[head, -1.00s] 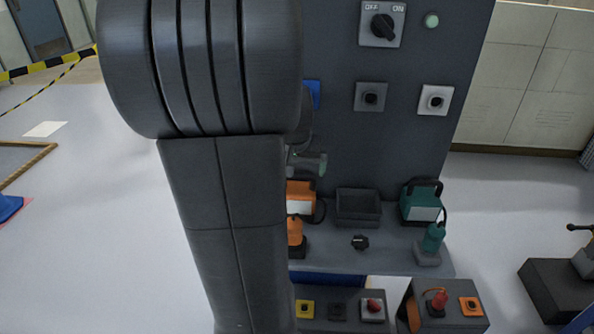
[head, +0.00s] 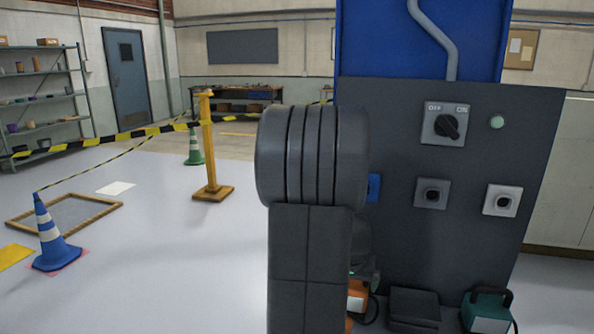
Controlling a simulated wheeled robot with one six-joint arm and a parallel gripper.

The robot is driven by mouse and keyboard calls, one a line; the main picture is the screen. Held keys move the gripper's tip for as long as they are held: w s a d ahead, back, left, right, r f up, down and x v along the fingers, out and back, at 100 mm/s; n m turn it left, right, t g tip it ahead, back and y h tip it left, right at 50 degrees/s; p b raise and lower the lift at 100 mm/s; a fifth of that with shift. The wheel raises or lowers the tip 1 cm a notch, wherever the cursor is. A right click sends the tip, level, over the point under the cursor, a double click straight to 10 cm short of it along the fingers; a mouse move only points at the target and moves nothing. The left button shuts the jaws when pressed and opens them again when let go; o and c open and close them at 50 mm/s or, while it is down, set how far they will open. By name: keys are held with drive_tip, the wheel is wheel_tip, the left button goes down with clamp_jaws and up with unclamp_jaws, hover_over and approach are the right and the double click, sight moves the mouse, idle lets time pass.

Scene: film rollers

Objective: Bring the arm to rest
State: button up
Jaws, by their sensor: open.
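My arm (head: 310,258) rises in the middle of the head view, with a thick dark ribbed joint at its top. A dark lower part of my arm (head: 360,245) shows just behind its right edge. My gripper's jaws are hidden, and I cannot see anything held.
A dark panel (head: 465,235) with a rotary switch (head: 445,124) stands right behind my arm. Below it are an orange device (head: 357,297), a dark bin (head: 414,308) and a teal device (head: 487,312). Left are a blue cone (head: 51,236), a yellow post (head: 210,150) and open floor.

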drive_tip(key=shift+x, duration=0.85)
drive_tip(key=shift+r, duration=1.2)
drive_tip(key=shift+f, duration=0.1)
